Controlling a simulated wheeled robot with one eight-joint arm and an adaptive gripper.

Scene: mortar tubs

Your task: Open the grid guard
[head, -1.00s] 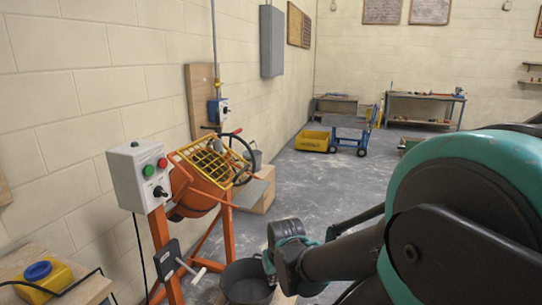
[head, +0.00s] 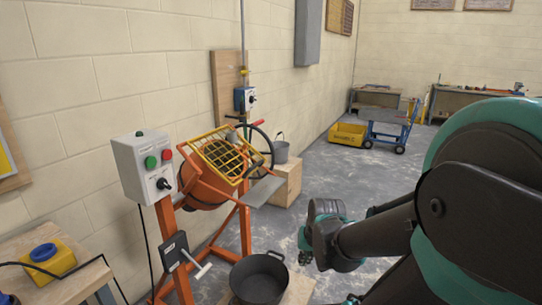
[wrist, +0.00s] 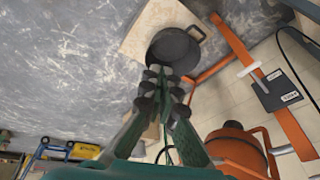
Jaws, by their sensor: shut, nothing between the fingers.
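The grid guard (head: 222,153) is a yellow barred frame. It lies tilted over the mouth of the orange mixer drum (head: 200,188) in the head view, and looks closed over it. My gripper (wrist: 165,76) shows in the wrist view with its fingers together and nothing between them. In the head view the end of my arm is right of the mixer and apart from the guard. The drum also shows at the lower right of the wrist view (wrist: 240,148). I cannot make out the guard's bars there.
A grey control box (head: 147,167) with green and red buttons stands left of the drum. A handwheel (head: 262,150) is behind it. A blue cart (head: 385,132) and yellow bin (head: 347,134) stand farther back. The floor between is open.

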